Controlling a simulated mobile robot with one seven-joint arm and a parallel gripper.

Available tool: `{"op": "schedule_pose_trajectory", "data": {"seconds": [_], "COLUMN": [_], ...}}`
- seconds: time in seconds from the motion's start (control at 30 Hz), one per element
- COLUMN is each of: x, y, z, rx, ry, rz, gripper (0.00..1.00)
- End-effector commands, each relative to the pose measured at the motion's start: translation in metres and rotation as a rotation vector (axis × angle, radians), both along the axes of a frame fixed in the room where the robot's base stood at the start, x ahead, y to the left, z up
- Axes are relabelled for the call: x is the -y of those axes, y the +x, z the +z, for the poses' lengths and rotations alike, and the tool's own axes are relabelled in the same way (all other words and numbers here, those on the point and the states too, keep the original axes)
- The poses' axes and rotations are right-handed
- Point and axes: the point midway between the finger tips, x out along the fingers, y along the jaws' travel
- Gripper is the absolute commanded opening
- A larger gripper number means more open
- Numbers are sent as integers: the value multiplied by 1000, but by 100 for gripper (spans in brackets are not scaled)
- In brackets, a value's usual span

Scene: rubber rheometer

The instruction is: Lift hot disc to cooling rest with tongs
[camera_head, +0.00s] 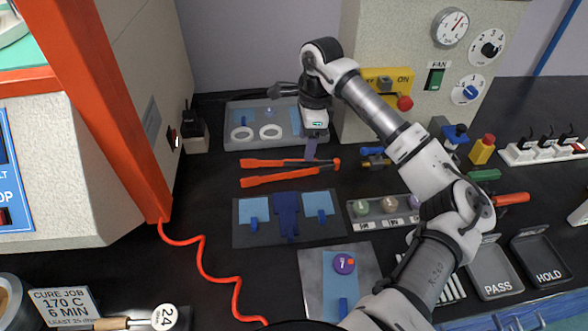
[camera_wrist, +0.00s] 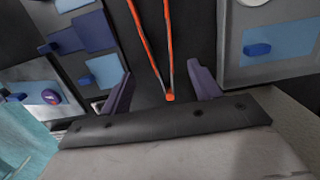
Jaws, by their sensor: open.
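The orange-red tongs (camera_head: 278,179) lie on the dark bench, their two arms spread and their joined end to the right. My gripper (camera_head: 311,148) is over the tongs near that joined end, seen side-on. In the wrist view the tongs (camera_wrist: 170,75) run between the two spread purple fingers of my gripper (camera_wrist: 161,82), with no visible contact. No cooling rest is clearly identifiable.
A grey tray (camera_head: 232,143) with two white rings (camera_head: 270,132) stands behind the tongs. A dark mat (camera_head: 245,237) with blue pieces lies in front. A small rack (camera_head: 360,226) and PASS (camera_head: 497,287) and HOLD (camera_head: 549,275) trays are rightward.

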Motion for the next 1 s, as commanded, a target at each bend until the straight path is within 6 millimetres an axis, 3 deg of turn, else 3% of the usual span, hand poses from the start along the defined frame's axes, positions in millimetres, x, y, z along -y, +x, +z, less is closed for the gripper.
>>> {"op": "schedule_pose_trajectory", "data": {"seconds": [0.5,0.93,1.0], "x": [-7,-8,-8], "y": [-1,-2,-2], "z": [-73,-79,-79], "rx": [1,0,0], "ry": [-1,0,0], "rz": [1,0,0], "gripper": [62,62,54]}}
